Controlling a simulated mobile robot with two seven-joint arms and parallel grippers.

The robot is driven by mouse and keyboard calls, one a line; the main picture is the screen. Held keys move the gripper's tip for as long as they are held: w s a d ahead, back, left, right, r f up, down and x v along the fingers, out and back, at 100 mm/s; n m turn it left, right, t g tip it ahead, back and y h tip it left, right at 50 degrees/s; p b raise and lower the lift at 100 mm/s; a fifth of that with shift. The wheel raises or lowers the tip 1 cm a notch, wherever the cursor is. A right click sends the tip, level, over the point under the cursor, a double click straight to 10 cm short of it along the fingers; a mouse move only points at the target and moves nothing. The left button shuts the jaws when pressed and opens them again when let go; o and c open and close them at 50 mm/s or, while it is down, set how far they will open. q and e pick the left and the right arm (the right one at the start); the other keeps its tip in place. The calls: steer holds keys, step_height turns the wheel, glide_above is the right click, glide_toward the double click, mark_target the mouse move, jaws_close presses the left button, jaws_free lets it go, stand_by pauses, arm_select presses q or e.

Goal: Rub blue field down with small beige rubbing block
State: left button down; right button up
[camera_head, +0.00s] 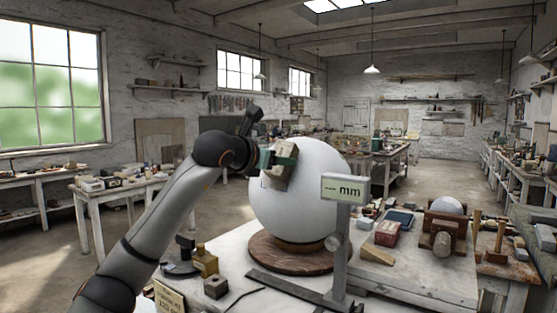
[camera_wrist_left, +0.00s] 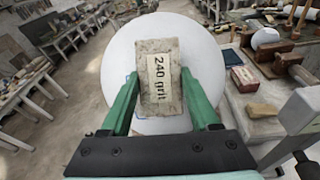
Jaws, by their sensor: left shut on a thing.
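A large white plaster sphere (camera_head: 318,205) stands on a round brown turntable (camera_head: 270,259) on the work table. My left gripper (camera_head: 270,160) is at the sphere's upper left and is shut on a small beige rubbing block (camera_head: 284,168). In the left wrist view the block (camera_wrist_left: 158,98) carries a label reading "240 grit" and sits between the green fingers, in front of the sphere (camera_wrist_left: 205,62). I cannot tell whether the block touches the sphere. Only faint bluish traces show beside the block; the blue field is mostly hidden. My right gripper is not in view.
A gauge with an "mm" display (camera_head: 343,189) stands on a post close to the sphere's right. A red box (camera_head: 387,233), a wooden wedge (camera_head: 377,255) and a cradle with a small sphere (camera_head: 447,207) lie further right. A brass-coloured block (camera_head: 204,262) stands front left.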

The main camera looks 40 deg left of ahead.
arm_select(q)
steer(key=shift+s+f+b, duration=0.25)
steer(key=shift+s+b, duration=0.25)
steer(key=shift+s, duration=0.25)
steer(key=shift+s+r, duration=0.1)
steer(key=shift+s+d+r, duration=0.15)
steer(key=shift+s+r, duration=0.2)
steer(key=shift+s, duration=0.15)
steer(key=shift+s+d+r, duration=0.15)
steer(key=shift+s+r, duration=0.2)
steer(key=shift+s, duration=0.15)
steer(key=s+r, duration=0.1)
steer(key=s+r+p, duration=0.1)
steer(key=s, duration=0.1)
steer(key=shift+s+d+r, duration=0.1)
steer(key=shift+d, duration=0.3)
